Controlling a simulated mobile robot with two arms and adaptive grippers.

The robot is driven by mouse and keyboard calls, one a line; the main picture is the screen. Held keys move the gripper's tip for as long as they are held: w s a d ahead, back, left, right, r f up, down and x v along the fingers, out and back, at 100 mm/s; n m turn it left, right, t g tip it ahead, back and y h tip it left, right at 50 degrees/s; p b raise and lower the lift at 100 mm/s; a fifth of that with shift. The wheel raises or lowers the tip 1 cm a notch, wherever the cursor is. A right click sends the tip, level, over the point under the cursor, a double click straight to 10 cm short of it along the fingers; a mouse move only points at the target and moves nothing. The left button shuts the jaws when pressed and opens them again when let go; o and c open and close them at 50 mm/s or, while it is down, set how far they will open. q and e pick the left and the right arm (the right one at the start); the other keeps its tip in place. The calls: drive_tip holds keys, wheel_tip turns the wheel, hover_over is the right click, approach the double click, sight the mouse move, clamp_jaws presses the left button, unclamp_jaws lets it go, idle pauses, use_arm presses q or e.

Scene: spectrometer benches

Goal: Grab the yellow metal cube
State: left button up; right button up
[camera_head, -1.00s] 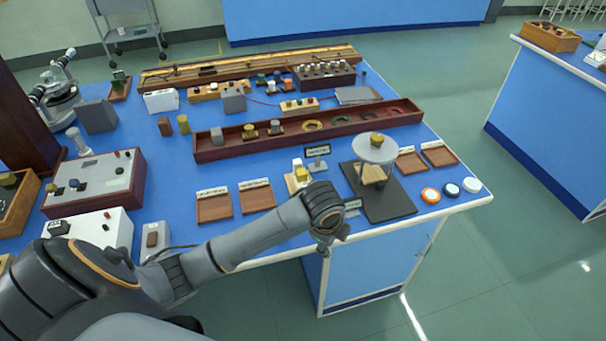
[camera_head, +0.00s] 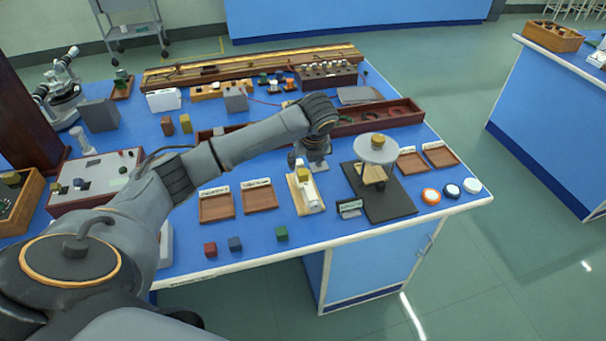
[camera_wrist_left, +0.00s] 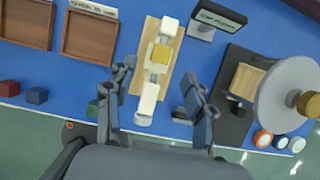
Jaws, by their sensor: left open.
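The yellow metal cube (camera_head: 303,174) sits on a white piece on a small wooden board (camera_head: 293,197) near the front of the blue bench. In the left wrist view the cube (camera_wrist_left: 161,54) shows between two white blocks. My left gripper (camera_head: 306,161) is over the bench, just behind and above the cube in the head view. It is open and empty; in the left wrist view its fingers (camera_wrist_left: 158,80) stand on either side of the board, apart from the cube. My right gripper is not in view.
A round raised disc (camera_head: 365,151) with a brass weight stands right of the board on a black base (camera_head: 395,206). Wooden trays (camera_head: 216,208) lie to the left. Red, blue and green cubes (camera_head: 281,234) lie near the front edge. A long wooden box (camera_head: 348,128) lies behind.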

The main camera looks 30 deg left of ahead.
sight(303, 173)
use_arm(q)
drive_tip(key=p+x, duration=0.1)
drive_tip(key=x, duration=0.6)
drive_tip(key=shift+w+f, duration=0.1)
drive_tip(key=shift+f, duration=0.1)
drive_tip(key=shift+d, duration=0.1)
clamp_jaws()
